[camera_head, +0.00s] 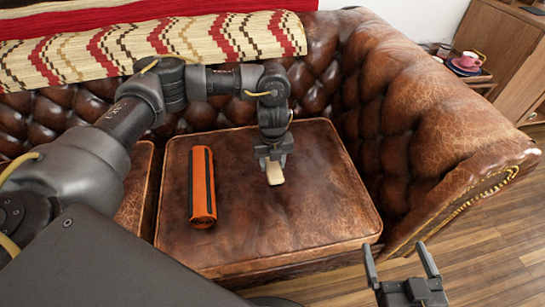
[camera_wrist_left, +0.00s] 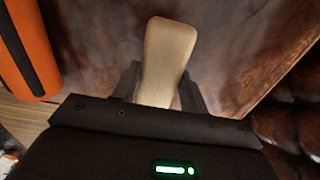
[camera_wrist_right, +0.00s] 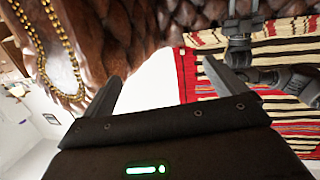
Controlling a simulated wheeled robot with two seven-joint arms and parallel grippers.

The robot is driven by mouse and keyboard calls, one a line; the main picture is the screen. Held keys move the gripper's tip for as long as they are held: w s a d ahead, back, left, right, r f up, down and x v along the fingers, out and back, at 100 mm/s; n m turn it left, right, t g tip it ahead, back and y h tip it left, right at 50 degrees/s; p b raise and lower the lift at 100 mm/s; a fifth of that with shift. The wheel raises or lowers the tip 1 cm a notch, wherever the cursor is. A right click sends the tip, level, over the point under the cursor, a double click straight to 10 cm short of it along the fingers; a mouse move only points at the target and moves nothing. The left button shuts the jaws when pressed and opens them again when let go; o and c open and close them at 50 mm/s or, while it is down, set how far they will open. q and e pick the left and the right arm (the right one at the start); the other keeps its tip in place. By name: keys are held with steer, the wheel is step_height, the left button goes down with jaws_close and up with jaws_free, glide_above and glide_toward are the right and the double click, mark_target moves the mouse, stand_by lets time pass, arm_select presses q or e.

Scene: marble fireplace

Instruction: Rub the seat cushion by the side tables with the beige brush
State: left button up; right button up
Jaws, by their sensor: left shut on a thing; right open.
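The beige brush (camera_head: 274,173) is in my left gripper (camera_head: 270,160), which is shut on it above the brown leather seat cushion (camera_head: 300,215). The brush also shows in the left wrist view (camera_wrist_left: 168,55), between the fingers, with its end over the leather. I cannot tell whether the brush touches the cushion. My right gripper (camera_head: 402,268) is open and empty, low in front of the sofa's right arm. Its spread fingers also show in the right wrist view (camera_wrist_right: 162,90).
An orange and black roll (camera_head: 202,187) lies on the cushion, left of the brush. A striped blanket (camera_head: 150,45) drapes over the sofa back. The sofa's right arm (camera_head: 450,150) rises beside the cushion. A side table with a pink cup (camera_head: 469,59) stands beyond it. Wooden floor (camera_head: 490,245) is clear at right.

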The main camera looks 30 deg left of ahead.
arm_select(q)
steer(key=shift+r+p, duration=0.35)
steer(key=shift+r, duration=0.1)
steer(key=shift+r+p, duration=0.35)
arm_select(e)
steer(key=s+d+f+m+g+h, duration=0.1)
steer(key=d+f+g+h, duration=0.2)
steer(key=f, duration=0.2)
steer(key=shift+s+d, duration=0.15)
steer(key=shift+d, duration=0.25)
steer(key=shift+f, duration=0.1)
